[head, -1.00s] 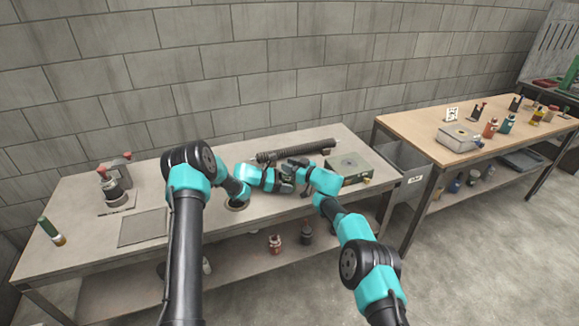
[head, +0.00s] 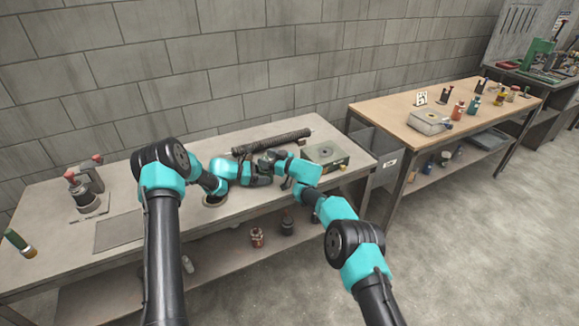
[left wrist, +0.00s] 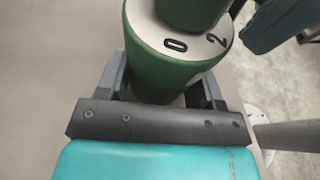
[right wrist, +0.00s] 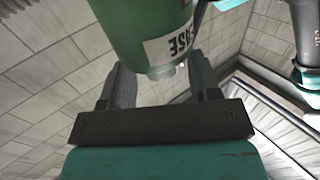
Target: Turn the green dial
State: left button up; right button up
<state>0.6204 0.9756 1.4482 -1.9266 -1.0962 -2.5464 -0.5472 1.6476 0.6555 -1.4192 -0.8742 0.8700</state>
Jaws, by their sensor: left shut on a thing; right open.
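In the left wrist view a green dial (left wrist: 155,68) has a pale face marked 0 and 2, with a narrower green part rising from it. My left gripper (left wrist: 160,82) is shut on the dial, a finger on each side. In the right wrist view a green cylinder (right wrist: 140,30) with a white label, partly read as "SE", stands at the fingertips of my right gripper (right wrist: 160,75), which is open. I cannot tell whether it touches. In the head view both grippers meet over the bench and hide the dial.
A dark ribbed tube (head: 272,142) lies behind the grippers on the bench (head: 55,215). A grey-green box (head: 325,155) stands to their right. A green tube with a yellow end (head: 20,243) lies far left. A wooden table (head: 385,110) stands further right.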

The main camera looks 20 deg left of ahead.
jog(key=s+d, duration=0.1)
jog(key=d, duration=1)
jog(key=shift+s+a+r, duration=0.1)
dwell(0.4)
jog(key=s+m+t+h, duration=0.2)
jog(key=s+m+t, duration=0.3)
jog(key=t, duration=0.3)
jog(key=shift+s+a+f+h, duration=0.2)
jog(key=shift+s+h, duration=0.2)
jog(key=shift+s, duration=0.15)
jog(key=shift+a, duration=0.1)
jog(key=shift+x, duration=5.95)
jog(key=shift+c, duration=0.2)
jog(key=c, duration=0.9)
